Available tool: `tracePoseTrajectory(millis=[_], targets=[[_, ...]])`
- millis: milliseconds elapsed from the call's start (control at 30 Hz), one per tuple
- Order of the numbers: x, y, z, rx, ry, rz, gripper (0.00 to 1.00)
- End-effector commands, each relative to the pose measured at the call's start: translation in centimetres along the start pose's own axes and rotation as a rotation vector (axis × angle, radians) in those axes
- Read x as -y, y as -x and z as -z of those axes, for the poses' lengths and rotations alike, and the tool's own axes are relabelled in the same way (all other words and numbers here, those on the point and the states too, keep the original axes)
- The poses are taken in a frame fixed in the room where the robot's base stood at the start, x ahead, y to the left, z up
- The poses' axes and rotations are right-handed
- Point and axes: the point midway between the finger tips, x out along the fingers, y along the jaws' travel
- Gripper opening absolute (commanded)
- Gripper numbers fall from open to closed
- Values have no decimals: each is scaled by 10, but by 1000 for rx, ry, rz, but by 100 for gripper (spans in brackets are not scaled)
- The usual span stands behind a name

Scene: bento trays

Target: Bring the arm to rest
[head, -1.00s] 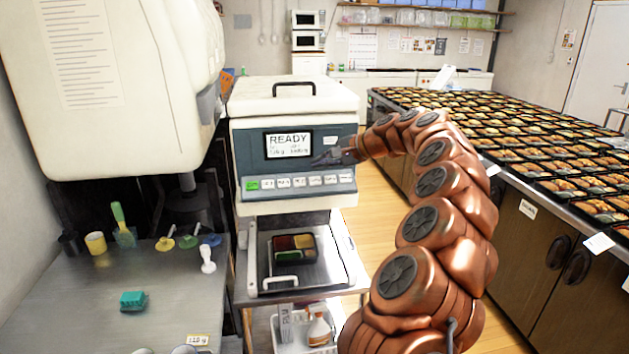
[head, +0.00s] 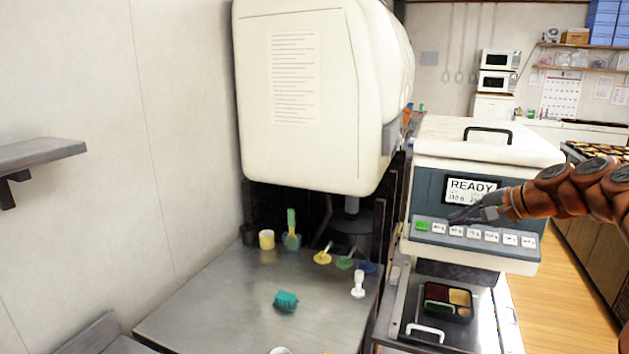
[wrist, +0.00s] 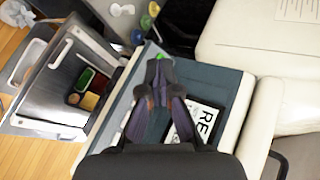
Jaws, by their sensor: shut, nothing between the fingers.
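My copper arm (head: 575,190) reaches in from the right edge in the head view. My gripper (head: 456,217) is shut and empty in front of the machine's control panel (head: 425,190), its tips over the left part of the button row, below the READY display (head: 471,190). In the wrist view my gripper (wrist: 160,70) points over the panel, with the display (wrist: 195,122) partly hidden behind the fingers. I cannot tell whether the tips touch the panel.
A bento tray (head: 425,306) with food sits on the machine's lower plate. A steel table (head: 220,310) at left holds a teal sponge (head: 286,300), a yellow cup (head: 266,239) and several utensils. A large white machine (head: 310,130) stands above. Wooden floor (head: 560,285) shows at right.

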Motion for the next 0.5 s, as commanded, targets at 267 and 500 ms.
tracePoseTrajectory(millis=[267, 500], targets=[[-10, -29, -157, 192, 297, -204, 0], [-69, -25, -258, 307, 516, -409, 0]])
